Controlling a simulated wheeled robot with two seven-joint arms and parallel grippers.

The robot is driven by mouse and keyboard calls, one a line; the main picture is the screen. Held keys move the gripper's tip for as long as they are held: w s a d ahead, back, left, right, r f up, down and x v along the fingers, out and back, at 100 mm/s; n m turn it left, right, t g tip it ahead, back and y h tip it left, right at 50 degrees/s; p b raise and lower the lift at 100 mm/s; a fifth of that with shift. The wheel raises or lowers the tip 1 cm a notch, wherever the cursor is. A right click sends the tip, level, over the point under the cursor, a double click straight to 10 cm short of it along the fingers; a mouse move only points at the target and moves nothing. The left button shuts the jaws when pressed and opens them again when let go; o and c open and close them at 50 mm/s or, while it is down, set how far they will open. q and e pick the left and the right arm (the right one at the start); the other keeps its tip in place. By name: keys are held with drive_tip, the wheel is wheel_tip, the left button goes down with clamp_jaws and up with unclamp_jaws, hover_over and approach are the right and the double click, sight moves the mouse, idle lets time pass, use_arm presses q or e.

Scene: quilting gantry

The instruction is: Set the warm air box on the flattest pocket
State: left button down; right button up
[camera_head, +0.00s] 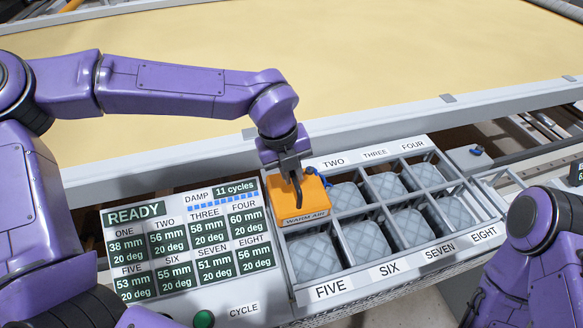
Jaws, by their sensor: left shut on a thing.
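The orange warm air box (302,206), labelled WARM AIR, is held by my left gripper (295,188), which is shut on its top. The box is at the back left corner of the pocket tray (352,262), over the place of pocket one, and hides it and its label. Whether the box rests there or hangs just above, I cannot tell. The other pockets show grey-blue quilted pads. The display panel (187,243) says READY and lists ONE at 38 mm, the lowest; SEVEN is 51 mm and the others 53 to 60 mm. All read 20 deg. My right gripper is out of view.
A green button (204,319) marked CYCLE is on the front of the panel. A metal rail (215,148) runs behind the tray, before the wide yellow fabric (380,60). Thin dividers stand between pockets. A blue fitting (318,178) is just behind the box.

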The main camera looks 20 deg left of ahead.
sight(282, 187)
use_arm(q)
drive_tip(key=c, duration=1.1)
unclamp_jaws()
wheel_tip(282, 187, up, 12)
drive_tip(key=s+a+b, duration=0.1)
drive_tip(key=shift+s+a, duration=0.15)
drive_tip(key=shift+a, duration=0.25)
drive_tip(key=shift+f, duration=0.1)
